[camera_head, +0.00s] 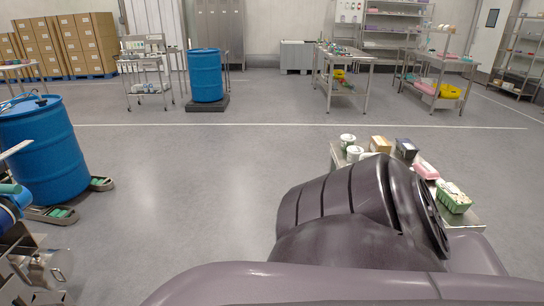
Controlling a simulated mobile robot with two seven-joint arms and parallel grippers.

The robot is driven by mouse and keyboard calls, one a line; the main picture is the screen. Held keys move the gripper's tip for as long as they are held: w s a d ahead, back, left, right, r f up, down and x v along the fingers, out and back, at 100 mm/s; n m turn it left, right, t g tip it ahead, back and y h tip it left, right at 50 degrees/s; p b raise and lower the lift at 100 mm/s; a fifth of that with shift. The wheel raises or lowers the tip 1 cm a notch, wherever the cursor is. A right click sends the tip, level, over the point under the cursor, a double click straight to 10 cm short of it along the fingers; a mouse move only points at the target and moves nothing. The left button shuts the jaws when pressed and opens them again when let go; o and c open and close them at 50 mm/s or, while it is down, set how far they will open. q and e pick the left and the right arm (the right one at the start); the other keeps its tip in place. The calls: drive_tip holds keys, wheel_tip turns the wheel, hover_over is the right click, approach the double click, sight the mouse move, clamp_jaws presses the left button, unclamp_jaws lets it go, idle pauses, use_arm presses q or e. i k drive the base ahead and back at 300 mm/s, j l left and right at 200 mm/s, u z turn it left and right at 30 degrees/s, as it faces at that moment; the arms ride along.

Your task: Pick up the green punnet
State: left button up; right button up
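The green punnet (453,197) sits at the right front part of a low metal table (466,219), to the right of a large dark part of my own body. Its sides are green, and its top looks pale with green marks. It stands apart from any gripper that I can see. Neither of my grippers shows in the head view. My dark body part hides much of the table's front and middle.
On the same table are white-and-green tubs (347,141), a brown box (380,144), a dark box (406,148) and a pink item (426,170) close behind the punnet. A blue drum (43,148) stands at the left. The middle floor is clear.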

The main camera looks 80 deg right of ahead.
sight(451, 196)
drive_tip(key=z, duration=3.85)
